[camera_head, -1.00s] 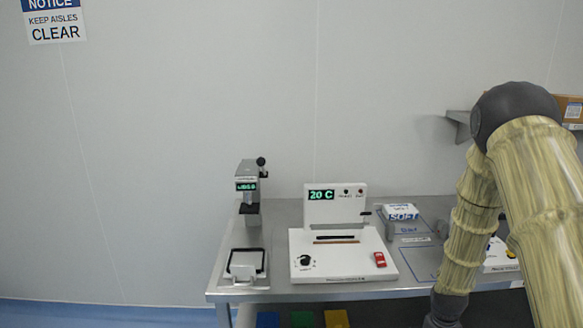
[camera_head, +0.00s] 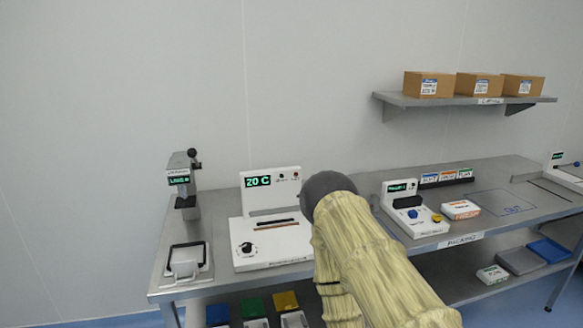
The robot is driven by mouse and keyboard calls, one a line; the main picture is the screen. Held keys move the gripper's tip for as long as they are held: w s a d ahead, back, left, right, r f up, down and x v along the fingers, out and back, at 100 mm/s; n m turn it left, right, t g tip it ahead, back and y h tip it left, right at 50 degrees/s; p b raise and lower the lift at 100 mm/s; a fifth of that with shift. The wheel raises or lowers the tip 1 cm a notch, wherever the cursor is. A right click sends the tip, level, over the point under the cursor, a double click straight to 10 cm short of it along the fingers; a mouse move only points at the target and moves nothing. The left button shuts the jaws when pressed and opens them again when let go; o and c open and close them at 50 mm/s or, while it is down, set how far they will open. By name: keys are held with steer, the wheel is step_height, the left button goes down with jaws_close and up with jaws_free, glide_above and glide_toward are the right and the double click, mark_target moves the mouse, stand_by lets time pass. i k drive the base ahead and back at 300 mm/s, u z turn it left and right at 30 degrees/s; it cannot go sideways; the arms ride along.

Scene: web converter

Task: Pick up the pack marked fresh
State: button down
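I cannot read the word fresh on any pack. A white pack with an orange edge (camera_head: 461,209) lies on the steel table (camera_head: 400,256), right of a white machine with a yellow button (camera_head: 412,211). A row of small packs with blue and orange labels (camera_head: 445,177) stands behind it. Another white pack (camera_head: 492,275) lies on the lower shelf, and its marking is too small to read. My arm crosses the lower middle of the view and hides part of the table. My gripper is not in view.
A white sealer showing 20 C (camera_head: 271,240), a small press (camera_head: 182,185) and a scale-like device (camera_head: 186,263) stand at the left. Cardboard boxes (camera_head: 429,84) sit on a wall shelf (camera_head: 470,99). A blue-outlined area marked OUT (camera_head: 502,203) is bare.

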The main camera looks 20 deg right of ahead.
mark_target(460, 210)
steer(key=z, duration=3.1)
steer(key=i, duration=2.6)
steer(key=u, duration=0.8)
